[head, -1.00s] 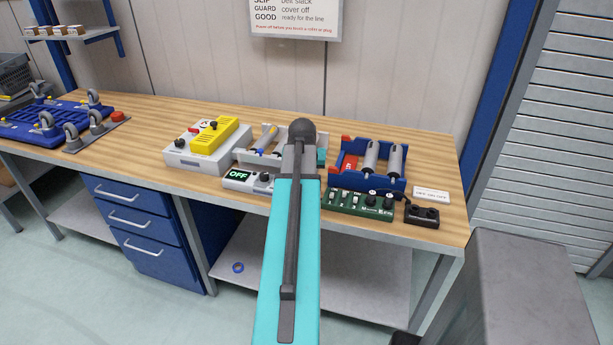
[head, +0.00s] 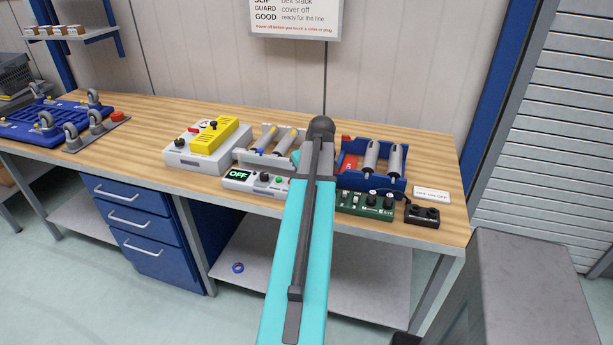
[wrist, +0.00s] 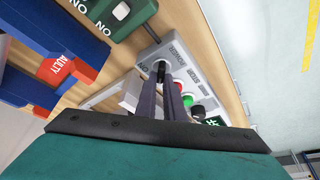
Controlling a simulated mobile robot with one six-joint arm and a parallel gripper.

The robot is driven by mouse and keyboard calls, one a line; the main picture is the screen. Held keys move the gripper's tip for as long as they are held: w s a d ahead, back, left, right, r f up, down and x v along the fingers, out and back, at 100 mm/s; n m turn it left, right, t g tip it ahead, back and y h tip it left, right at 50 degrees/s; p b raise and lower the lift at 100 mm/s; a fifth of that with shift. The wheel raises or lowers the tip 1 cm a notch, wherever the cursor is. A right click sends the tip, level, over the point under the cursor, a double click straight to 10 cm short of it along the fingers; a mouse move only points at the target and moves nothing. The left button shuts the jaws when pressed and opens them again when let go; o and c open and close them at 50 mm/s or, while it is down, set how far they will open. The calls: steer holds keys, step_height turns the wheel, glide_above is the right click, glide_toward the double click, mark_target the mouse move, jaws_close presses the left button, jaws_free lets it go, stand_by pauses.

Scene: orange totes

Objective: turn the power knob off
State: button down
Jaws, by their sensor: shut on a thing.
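The grey control panel (head: 226,184) stands at the bench's front edge, and its display (head: 238,174) reads OFF in green. Its right end is hidden behind my arm in the head view. In the wrist view the panel (wrist: 196,73) carries the word POWER beside the black power knob (wrist: 160,68). My gripper (wrist: 161,77) is shut on this knob, and the fingers cover most of it, so its pointer cannot be read. Red and green buttons, a second black knob (wrist: 198,111) and part of the display (wrist: 214,121) lie farther along the panel.
A green switch box (head: 366,205) stands just right of my arm, with a black box (head: 421,215) beyond it. A blue tray (head: 398,184) with rollers and a red label is behind. A yellow-topped grey box (head: 200,160) stands left. The front floor is open.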

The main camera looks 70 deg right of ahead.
steer(key=shift+s+a+f, duration=0.1)
steer(key=shift+a, duration=0.05)
steer(key=c, duration=1.9)
jaws_free()
steer(key=shift+o, duration=0.2)
steer(key=shift+r, duration=0.2)
steer(key=b+v, duration=0.2)
steer(key=v, duration=1.1)
steer(key=shift+r, duration=0.25)
steer(key=shift+s, duration=0.1)
